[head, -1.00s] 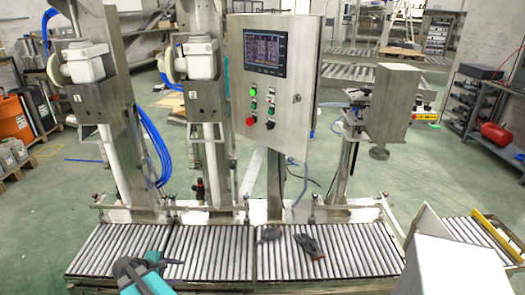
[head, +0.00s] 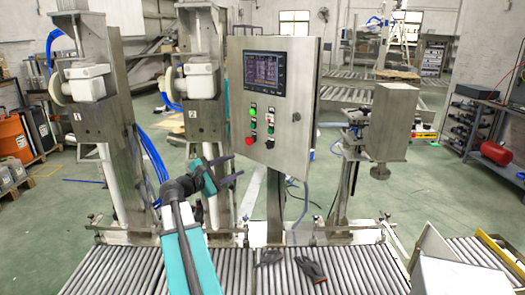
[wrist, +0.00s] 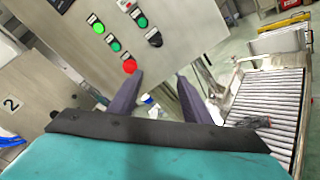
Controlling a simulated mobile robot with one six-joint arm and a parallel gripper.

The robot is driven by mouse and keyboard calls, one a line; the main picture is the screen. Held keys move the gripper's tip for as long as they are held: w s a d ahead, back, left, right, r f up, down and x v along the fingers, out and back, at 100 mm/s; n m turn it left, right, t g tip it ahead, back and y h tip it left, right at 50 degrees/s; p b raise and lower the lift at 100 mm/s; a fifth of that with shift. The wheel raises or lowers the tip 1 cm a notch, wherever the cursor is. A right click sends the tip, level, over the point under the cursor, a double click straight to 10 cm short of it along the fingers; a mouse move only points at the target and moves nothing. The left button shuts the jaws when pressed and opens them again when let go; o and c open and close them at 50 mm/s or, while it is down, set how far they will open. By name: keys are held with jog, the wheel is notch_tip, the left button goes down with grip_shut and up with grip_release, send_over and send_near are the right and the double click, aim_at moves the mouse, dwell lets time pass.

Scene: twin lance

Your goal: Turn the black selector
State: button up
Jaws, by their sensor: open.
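The steel control panel (head: 297,101) has a screen and two columns of buttons. The black selector (head: 270,144) is at the bottom of the right column, and it also shows in the wrist view (wrist: 154,39). Its pointing direction is too small to read. A red button (head: 249,141) is to its left and a green button (head: 271,130) above it. My gripper (head: 234,168) is open and empty, left of and below the selector in the head view. In the wrist view its fingertips (wrist: 159,76) appear below the selector, apart from it.
The roller conveyor (head: 120,270) runs along the front, with dark gloves (head: 310,264) on it. Steel column 2 (head: 205,110) stands left of the panel. A steel box unit (head: 388,122) stands to its right.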

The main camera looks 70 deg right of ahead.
aim_at(268, 146)
jog(key=r, duration=0.1)
jog(key=s+r, duration=0.1)
jog(key=shift+s+d+r+g, duration=0.3)
jog(key=shift+d+r, duration=0.1)
jog(key=shift+d, duration=0.15)
jog(key=p+x, duration=0.1)
jog(key=x, duration=0.3)
jog(key=p+x, duration=0.1)
jog(key=x, duration=0.4)
jog(key=p+x, duration=0.1)
jog(key=x, duration=0.3)
jog(key=shift+s+d+r, duration=0.1)
jog(key=shift+d+r, duration=0.1)
jog(key=shift+d, duration=0.05)
jog(key=c, duration=1.1)
